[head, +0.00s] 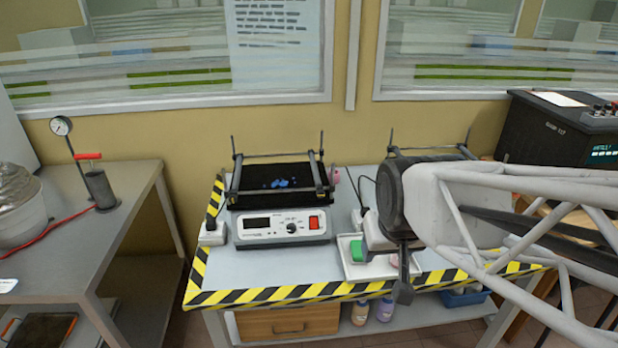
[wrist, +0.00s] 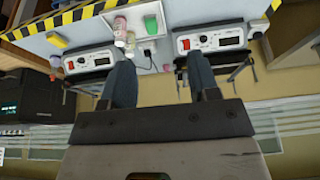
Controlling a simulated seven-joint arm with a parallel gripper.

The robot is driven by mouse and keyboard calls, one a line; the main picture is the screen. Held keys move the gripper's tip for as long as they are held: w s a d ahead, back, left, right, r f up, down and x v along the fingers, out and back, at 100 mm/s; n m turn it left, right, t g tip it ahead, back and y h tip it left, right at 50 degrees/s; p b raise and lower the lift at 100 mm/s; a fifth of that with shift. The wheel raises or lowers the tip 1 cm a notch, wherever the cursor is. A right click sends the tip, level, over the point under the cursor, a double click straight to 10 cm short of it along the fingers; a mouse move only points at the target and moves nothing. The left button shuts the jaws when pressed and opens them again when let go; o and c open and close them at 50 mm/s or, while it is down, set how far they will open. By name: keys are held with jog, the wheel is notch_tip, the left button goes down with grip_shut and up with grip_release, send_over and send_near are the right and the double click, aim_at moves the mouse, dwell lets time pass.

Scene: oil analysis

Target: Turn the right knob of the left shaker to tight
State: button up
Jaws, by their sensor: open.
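The left shaker (head: 282,224) stands on the table, with a white control panel, a black platform and clamp bars above. A pink round part (head: 335,175) shows at the right end of its bars; I cannot tell whether it is the knob or how tight it is. In the wrist view, which is upside down, this shaker (wrist: 212,40) is at upper right. My gripper (head: 402,270) is right of it, above the front of the table. Its two fingers are apart and empty in the wrist view (wrist: 163,75). My arm hides much of the right shaker (head: 430,152).
A white tray (head: 348,268) with a green item (head: 357,250) stands between the shakers. A white power socket (head: 212,233) is left of the left shaker. A black instrument (head: 545,135) stands at right. A side table (head: 95,235) with a gauge stands at left.

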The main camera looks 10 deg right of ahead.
jog(key=w+a+f+t, duration=0.1)
jog(key=w+f+t, duration=0.25)
jog(key=w, duration=0.85)
jog(key=w+a+f+t, duration=0.25)
jog(key=w+f, duration=0.25)
jog(key=w, duration=0.7)
jog(key=t, duration=0.7)
send_near(321, 194)
jog(key=w, duration=0.1)
jog(key=shift+w+f+t, duration=0.2)
jog(key=shift+f+t, duration=0.1)
jog(key=shift+f, duration=0.05)
jog(key=shift+w, duration=0.1)
jog(key=shift+w, duration=3.8)
jog(key=c, duration=0.9)
